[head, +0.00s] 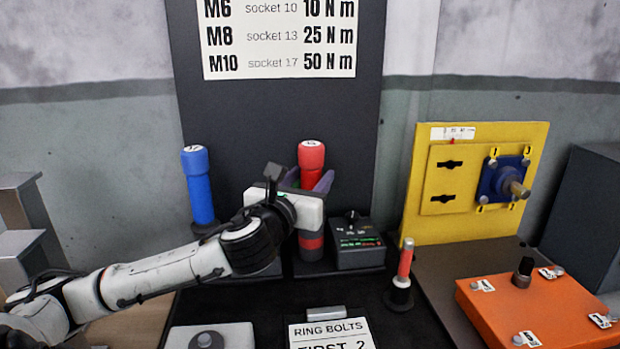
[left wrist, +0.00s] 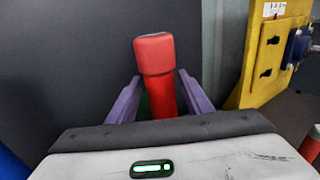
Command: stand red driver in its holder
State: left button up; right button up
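The red driver (head: 311,155) stands upright in front of the dark back panel. My left gripper (head: 308,182) is at the driver's upper shaft, with a purple finger on each side. In the left wrist view the driver (left wrist: 155,60) rises between the fingers (left wrist: 159,88), with narrow gaps showing beside it, so the gripper looks open around it. My gripper body hides the driver's middle. My right gripper is in neither view.
A blue driver (head: 199,185) stands to the left. A small control box (head: 358,245) sits close on the right. A slim red tool (head: 405,265) stands in a black base. A yellow panel (head: 430,215) and an orange box (head: 560,315) are farther right.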

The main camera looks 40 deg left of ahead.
pick_arm(q)
jog(key=shift+o, duration=0.5)
jog(key=shift+f, duration=0.3)
jog(key=shift+s+d, duration=0.1)
jog(key=shift+s, duration=0.15)
jog(key=v, duration=0.3)
jog(key=shift+s+d, duration=0.2)
jog(key=shift+s, duration=0.2)
jog(key=p+v, duration=0.4)
jog(key=p, duration=0.1)
jog(key=p+v, duration=0.2)
jog(key=shift+r+p, duration=0.3)
jog(key=shift+p, duration=0.05)
jog(key=shift+w, duration=0.1)
